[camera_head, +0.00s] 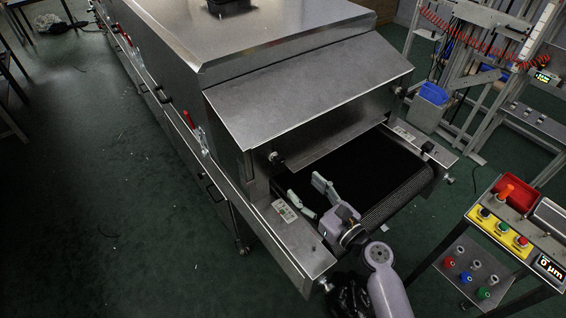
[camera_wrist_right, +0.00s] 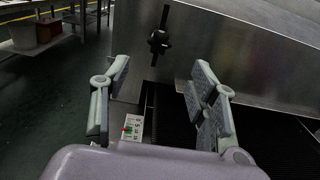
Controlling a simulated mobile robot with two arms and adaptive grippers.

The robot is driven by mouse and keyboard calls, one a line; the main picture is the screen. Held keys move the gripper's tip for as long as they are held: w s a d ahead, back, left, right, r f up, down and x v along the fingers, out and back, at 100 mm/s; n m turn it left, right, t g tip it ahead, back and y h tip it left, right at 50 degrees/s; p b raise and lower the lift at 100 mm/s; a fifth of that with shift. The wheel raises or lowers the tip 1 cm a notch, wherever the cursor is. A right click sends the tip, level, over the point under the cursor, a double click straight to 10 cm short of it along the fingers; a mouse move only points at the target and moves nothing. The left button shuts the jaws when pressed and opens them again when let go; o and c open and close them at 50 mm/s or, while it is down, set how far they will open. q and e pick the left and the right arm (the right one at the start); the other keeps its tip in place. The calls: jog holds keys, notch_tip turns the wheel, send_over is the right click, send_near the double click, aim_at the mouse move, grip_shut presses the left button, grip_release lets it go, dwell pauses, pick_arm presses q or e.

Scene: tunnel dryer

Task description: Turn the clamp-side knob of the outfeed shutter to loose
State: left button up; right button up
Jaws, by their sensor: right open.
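The outfeed shutter (camera_head: 335,145) is a steel plate under the sloped hood at the dryer's end. A small dark knob (camera_head: 275,157) sits at its left end in the head view. Another knob (camera_head: 397,90) sits at the right end. The frames do not show which one is named clamp-side. In the right wrist view, a black knob (camera_wrist_right: 158,42) with an upright bar stands ahead, between and beyond the fingers. My right gripper (camera_head: 307,190) is open and empty over the belt's left side, apart from the near knob; its fingers also show in the wrist view (camera_wrist_right: 160,72). My left gripper is out of view.
The dark mesh belt (camera_head: 395,195) runs out between steel side rails. A label plate (camera_head: 284,210) lies on the left rail. A control stand (camera_head: 500,228) with buttons and a red bin (camera_head: 514,194) is at right.

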aim_at(280, 164)
jog(key=x, duration=1)
jog(key=shift+p, duration=0.3)
jog(key=c, duration=1.2)
jog(key=shift+o, duration=0.2)
jog(key=shift+f, duration=0.1)
